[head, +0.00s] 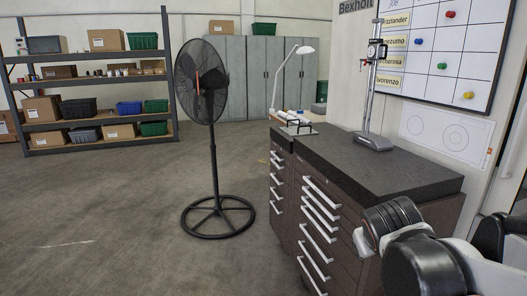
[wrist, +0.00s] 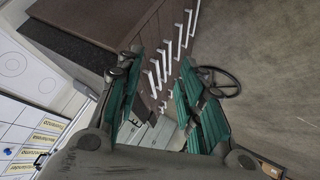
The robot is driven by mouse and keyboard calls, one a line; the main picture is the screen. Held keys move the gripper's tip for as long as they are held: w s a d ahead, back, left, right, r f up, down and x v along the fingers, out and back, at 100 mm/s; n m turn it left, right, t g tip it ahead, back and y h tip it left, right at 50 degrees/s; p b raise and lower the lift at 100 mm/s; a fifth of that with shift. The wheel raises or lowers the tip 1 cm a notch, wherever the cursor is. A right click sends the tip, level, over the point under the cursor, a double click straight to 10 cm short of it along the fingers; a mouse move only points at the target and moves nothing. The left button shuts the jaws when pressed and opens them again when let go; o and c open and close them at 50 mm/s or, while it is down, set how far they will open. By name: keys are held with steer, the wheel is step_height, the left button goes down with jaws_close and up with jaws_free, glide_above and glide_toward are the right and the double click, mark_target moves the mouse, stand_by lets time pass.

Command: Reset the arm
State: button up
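My gripper (wrist: 160,64) shows in the wrist view with its two teal-padded fingers spread apart. It is open, and nothing is between the fingers. Past the fingers I see the cabinet's drawer handles, the floor and the far grey lockers. In the head view, dark and light links of my arm show at the lower right, in front of the right end of the drawer cabinet (head: 325,232). The gripper's fingers cannot be made out there.
A dark granite slab (head: 375,168) tops the cabinet and bears a height gauge (head: 373,138). A pedestal fan (head: 212,170) stands left of the cabinet. Shelving (head: 95,137) with boxes and bins is at the back left. A whiteboard (head: 425,52) hangs right. Floor at left is clear.

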steer(key=s+a+f+m+y, duration=0.1)
steer(key=s+a, duration=0.1)
steer(key=s, duration=0.5)
steer(key=s+a+f+m+g+y, duration=0.1)
steer(key=s+a+f+y, duration=0.1)
steer(key=s, duration=0.6)
steer(key=shift+s+a, duration=0.25)
steer(key=shift+a, duration=0.15)
steer(key=shift+f, duration=0.1)
